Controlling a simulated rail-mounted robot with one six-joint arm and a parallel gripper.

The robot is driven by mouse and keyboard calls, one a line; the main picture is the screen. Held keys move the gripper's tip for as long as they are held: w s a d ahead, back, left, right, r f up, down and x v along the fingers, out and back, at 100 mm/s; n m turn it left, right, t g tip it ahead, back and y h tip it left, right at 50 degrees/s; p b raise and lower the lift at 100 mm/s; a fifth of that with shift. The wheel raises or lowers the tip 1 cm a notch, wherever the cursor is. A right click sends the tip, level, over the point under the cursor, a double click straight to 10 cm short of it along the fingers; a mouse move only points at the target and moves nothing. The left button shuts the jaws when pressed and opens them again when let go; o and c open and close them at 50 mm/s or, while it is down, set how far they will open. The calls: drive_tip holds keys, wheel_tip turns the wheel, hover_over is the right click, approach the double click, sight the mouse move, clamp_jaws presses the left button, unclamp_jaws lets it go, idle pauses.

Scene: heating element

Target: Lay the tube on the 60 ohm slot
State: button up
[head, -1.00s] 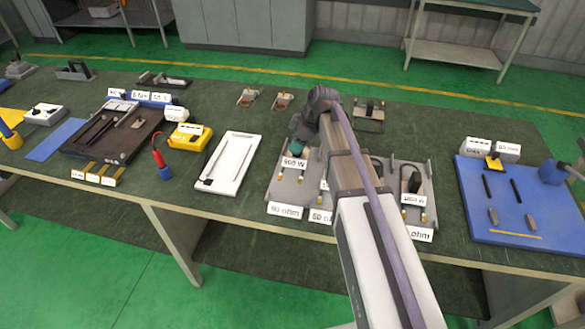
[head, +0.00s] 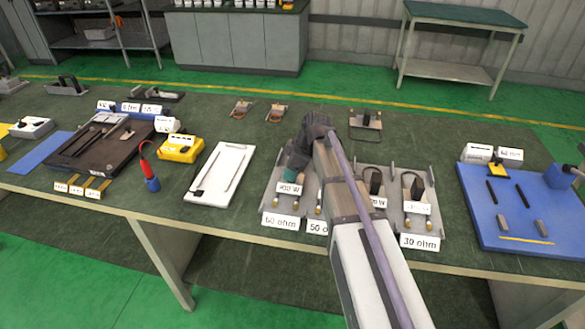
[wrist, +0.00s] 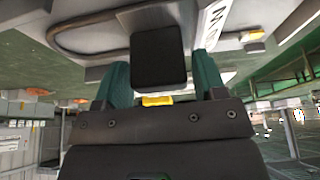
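The tube shows in the wrist view as a curved grey rod with a black block (wrist: 158,57) at its end. Its white W label (head: 290,188) shows in the head view, low over the leftmost plate of the rack. The 60 ohm slot, marked by a white label (head: 281,221), is that plate. My gripper (head: 298,163) is over this slot, partly hidden by my arm. Its teal fingers (wrist: 160,82) stand on both sides of the black block and appear closed on it. Contact between tube and slot is hard to make out.
The 50 ohm label (head: 317,228) is right beside, partly behind my arm. The 30 ohm slot (head: 419,242) at right holds another tube. A white tray (head: 222,174) lies left of the rack, a blue board (head: 520,215) to the right. Green table shows between them.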

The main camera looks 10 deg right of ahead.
drive_tip(key=shift+o, duration=0.9)
drive_tip(key=shift+r, duration=0.25)
drive_tip(key=p+v, duration=1.1)
drive_tip(key=s+a+m+g+h, duration=0.1)
drive_tip(key=s+m+h, duration=0.1)
drive_tip(key=s+m, duration=0.4)
drive_tip(key=s+a+m+h, duration=0.2)
drive_tip(key=s+m, duration=0.5)
drive_tip(key=s, duration=0.7)
drive_tip(key=shift+a+f+g, duration=0.3)
drive_tip(key=shift+g, duration=0.1)
